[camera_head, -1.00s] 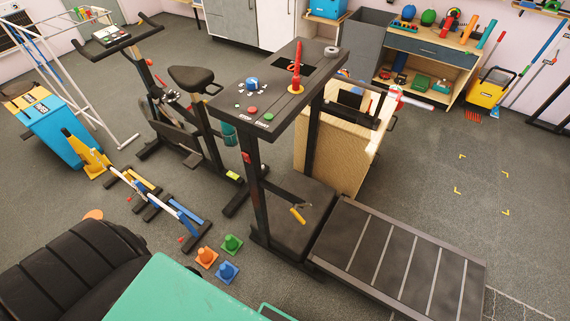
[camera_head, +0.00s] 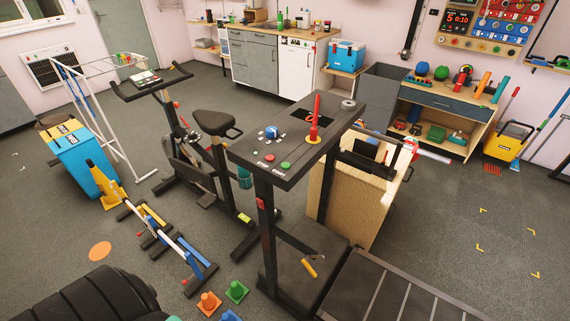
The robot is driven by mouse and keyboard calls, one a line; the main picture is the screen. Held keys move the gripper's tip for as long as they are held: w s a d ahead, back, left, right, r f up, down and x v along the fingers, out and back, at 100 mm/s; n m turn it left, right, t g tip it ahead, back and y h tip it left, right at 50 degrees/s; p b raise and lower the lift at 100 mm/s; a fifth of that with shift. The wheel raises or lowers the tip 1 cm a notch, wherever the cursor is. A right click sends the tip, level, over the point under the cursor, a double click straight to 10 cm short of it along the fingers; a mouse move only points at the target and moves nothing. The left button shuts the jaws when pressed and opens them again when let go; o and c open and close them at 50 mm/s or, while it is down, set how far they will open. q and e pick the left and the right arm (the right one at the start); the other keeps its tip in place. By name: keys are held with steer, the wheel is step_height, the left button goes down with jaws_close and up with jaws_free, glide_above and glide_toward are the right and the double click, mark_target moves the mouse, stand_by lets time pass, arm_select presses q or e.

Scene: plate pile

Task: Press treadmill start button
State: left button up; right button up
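The treadmill stands in the middle of the view, with its dark console (camera_head: 300,140) on top of dark posts. On the console are a green button (camera_head: 285,165) and a red button (camera_head: 269,157), with white lettering beside them that reads like START and STOP. The treadmill belt (camera_head: 400,290) reaches toward the lower right and is cut by the frame edge. Neither of my grippers shows.
A black exercise bike (camera_head: 190,150) stands left of the treadmill. A wooden box (camera_head: 355,200) stands behind its posts. Floor at the right is open around yellow corner marks (camera_head: 483,211).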

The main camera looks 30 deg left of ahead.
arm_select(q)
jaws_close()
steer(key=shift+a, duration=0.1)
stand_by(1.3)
